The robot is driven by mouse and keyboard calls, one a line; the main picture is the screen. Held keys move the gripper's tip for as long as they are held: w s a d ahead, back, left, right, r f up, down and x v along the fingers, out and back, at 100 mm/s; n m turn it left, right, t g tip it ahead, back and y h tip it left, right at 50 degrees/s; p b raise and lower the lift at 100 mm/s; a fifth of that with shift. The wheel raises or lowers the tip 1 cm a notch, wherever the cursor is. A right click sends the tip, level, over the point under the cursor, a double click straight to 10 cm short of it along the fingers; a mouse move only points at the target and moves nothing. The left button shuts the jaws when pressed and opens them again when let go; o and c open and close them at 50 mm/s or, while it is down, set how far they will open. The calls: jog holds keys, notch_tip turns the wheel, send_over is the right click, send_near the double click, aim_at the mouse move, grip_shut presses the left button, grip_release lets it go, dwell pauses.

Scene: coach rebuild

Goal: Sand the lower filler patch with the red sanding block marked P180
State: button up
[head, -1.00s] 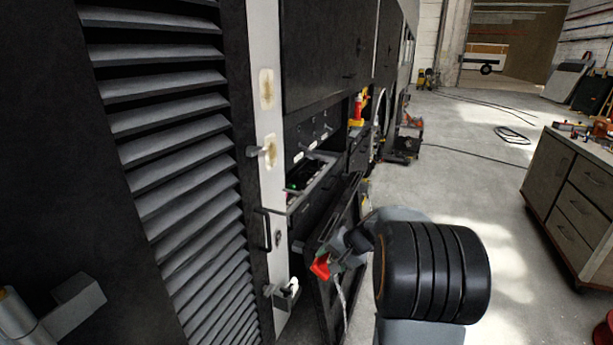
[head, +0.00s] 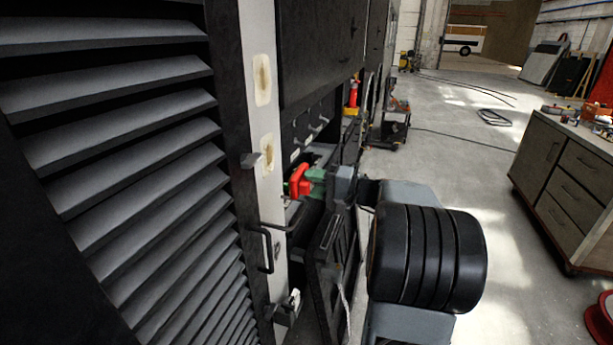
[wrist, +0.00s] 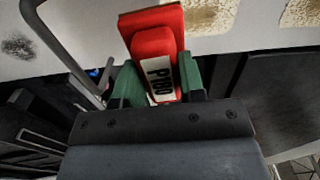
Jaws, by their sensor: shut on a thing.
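My gripper (head: 312,184) is shut on the red sanding block (head: 298,181), held beside the white post (head: 262,110). In the wrist view the block (wrist: 158,50) shows a white label reading P180 between the green fingers of my gripper (wrist: 157,85). The lower filler patch (head: 268,152) is a tan patch on the post, above and left of the block. The upper filler patch (head: 262,80) is above it. The wrist view shows one tan patch (wrist: 205,14) just beyond the block and another (wrist: 300,12) at right; the block appears apart from the post.
A black handle (head: 267,248) and an open dark door (head: 330,262) are below. Louvres (head: 110,150) fill the left. A drawer cabinet (head: 570,185) stands right; the floor between is mostly clear.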

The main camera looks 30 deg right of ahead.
aim_at(300, 179)
jog(key=shift+p+x, duration=0.45)
jog(key=shift+x, duration=2.4)
jog(key=shift+x, duration=0.75)
jog(key=shift+r, duration=0.2)
jog(key=shift+r+p, duration=1.75)
jog(key=shift+r, duration=3.7)
jog(key=shift+f, duration=0.1)
jog(key=shift+b, duration=0.5)
notch_tip(300, 179, down, 4)
jog(key=b, duration=0.4)
